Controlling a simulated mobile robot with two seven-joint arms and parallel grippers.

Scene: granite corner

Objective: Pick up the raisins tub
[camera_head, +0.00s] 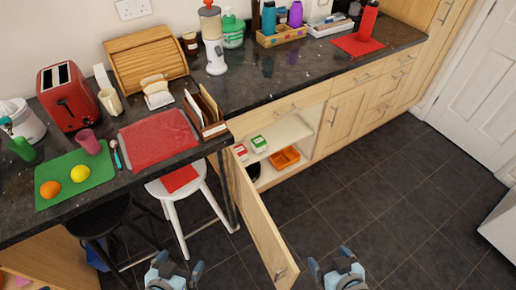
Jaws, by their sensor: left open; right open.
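No tub can be read as raisins from here. Two small white packs stand on a shelf in the open cupboard (292,129): one with a red label (241,152) and one with a green label (258,143). I cannot tell whether either is the raisins tub. My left gripper (176,265) is open and empty at the bottom edge, left of the cupboard door. My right gripper (330,262) is open and empty at the bottom, right of the door. Both are well short of the cupboard.
The cupboard door (265,229) stands open toward me, between my grippers. An orange tray (284,158) and a partly hidden dark item (254,171) are in the cupboard. A white stool (180,204) and black stool (100,218) stand left.

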